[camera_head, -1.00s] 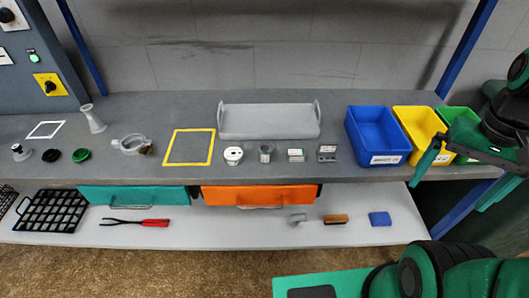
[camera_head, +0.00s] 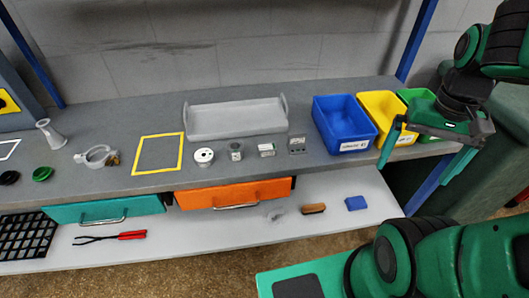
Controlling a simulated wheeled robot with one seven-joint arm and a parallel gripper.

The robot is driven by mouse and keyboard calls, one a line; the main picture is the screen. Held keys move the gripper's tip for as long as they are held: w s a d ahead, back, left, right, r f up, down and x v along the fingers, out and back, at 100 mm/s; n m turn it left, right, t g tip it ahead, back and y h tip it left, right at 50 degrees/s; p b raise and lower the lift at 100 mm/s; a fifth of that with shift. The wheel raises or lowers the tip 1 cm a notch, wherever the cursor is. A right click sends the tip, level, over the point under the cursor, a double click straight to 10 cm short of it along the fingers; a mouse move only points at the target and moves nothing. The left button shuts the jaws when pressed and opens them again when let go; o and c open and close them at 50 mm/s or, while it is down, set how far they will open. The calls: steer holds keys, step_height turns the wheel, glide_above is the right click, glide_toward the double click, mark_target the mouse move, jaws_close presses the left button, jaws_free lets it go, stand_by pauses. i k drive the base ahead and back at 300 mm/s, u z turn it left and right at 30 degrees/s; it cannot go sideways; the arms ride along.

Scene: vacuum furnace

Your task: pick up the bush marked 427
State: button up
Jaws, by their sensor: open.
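A small grey cylinder (camera_head: 236,150), which looks like a bush, stands upright on the grey bench top. It has a pale label on its front, too small to read, so I cannot confirm 427. A white round flanged part (camera_head: 204,156) stands just left of it. A white block (camera_head: 267,150) and a grey block (camera_head: 297,144) stand to its right. My gripper (camera_head: 414,174) is at the right, in front of the bins. Its two green fingers are spread and empty, well away from the cylinder.
A grey tray (camera_head: 235,121) lies behind the small parts. Blue (camera_head: 343,125), yellow (camera_head: 382,113) and green (camera_head: 415,101) bins stand to the right. A yellow square outline (camera_head: 158,153) is left. An orange drawer (camera_head: 235,192) sits below the bench edge.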

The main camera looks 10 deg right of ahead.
mark_target(236, 148)
steer(key=z, duration=0.05)
steer(key=k, duration=1.05)
steer(key=u, duration=0.75)
steer(key=i, duration=1.65)
steer(key=z, duration=0.3)
